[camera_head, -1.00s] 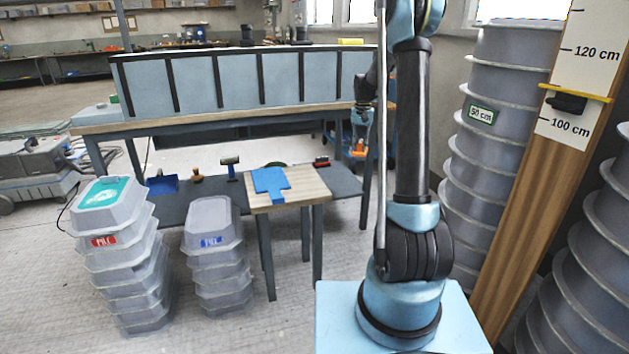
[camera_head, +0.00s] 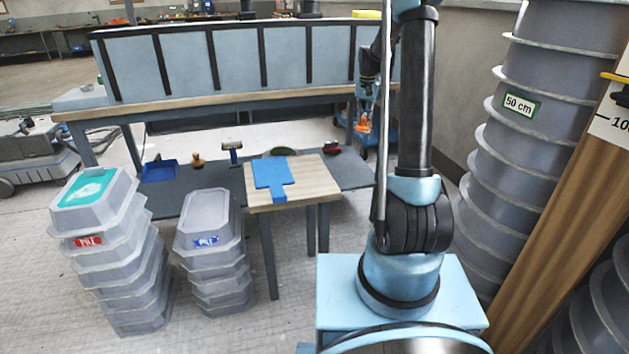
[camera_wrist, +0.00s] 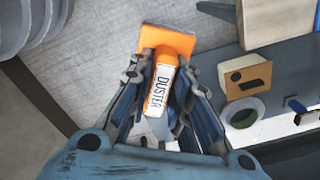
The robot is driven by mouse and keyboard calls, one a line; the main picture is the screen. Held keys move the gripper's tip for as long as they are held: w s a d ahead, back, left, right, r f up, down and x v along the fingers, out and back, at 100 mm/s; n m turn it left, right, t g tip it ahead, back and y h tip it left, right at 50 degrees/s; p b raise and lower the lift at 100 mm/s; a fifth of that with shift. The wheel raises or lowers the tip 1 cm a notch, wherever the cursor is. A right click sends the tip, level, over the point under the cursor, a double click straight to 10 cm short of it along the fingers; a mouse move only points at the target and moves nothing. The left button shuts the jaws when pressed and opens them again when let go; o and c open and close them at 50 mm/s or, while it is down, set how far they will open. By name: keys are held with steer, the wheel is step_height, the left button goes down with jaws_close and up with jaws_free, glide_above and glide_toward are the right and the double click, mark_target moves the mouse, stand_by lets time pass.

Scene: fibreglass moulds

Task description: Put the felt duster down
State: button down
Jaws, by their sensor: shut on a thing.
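The felt duster (camera_wrist: 172,42) is orange, with a white label reading DUSTER on its handle. My gripper (camera_wrist: 162,76) is shut on the handle in the wrist view, with a finger on each side and the wide orange end beyond the fingertips. Its underside is hidden. In the head view the duster (camera_head: 362,126) is a small orange shape below my gripper (camera_head: 367,92), right of the small table and held in the air. A flat blue T-shaped patch (camera_head: 270,173) lies on the wooden-topped small table (camera_head: 318,182).
Stacked grey moulds stand left (camera_head: 100,245) and centre-left (camera_head: 208,222). A tall mould stack (camera_head: 520,150) and a wooden measuring post (camera_head: 560,240) stand right. A long bench (camera_head: 200,107) with a ribbed blue mould is behind. Floor shows between the stacks and small table.

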steer(key=shift+d, duration=0.55)
steer(key=s+a+f+n, duration=0.2)
steer(key=s+a+n, duration=0.1)
steer(key=s+a, duration=0.65)
steer(key=s+a+f+n, duration=0.2)
steer(key=s+a+n, duration=0.1)
steer(key=s+a, duration=0.7)
steer(key=shift+w+a+f, duration=0.15)
steer(key=shift+a+f, duration=0.05)
steer(key=shift+f, duration=1.3)
steer(key=shift+w+a+f, duration=0.1)
steer(key=shift+a+f, duration=0.15)
steer(key=shift+f, duration=1.2)
steer(key=shift+w+a+f, duration=0.15)
steer(key=shift+a+f, duration=0.05)
steer(key=shift+f, duration=1.3)
steer(key=shift+f, duration=0.1)
steer(key=c, duration=1.5)
jaws_free()
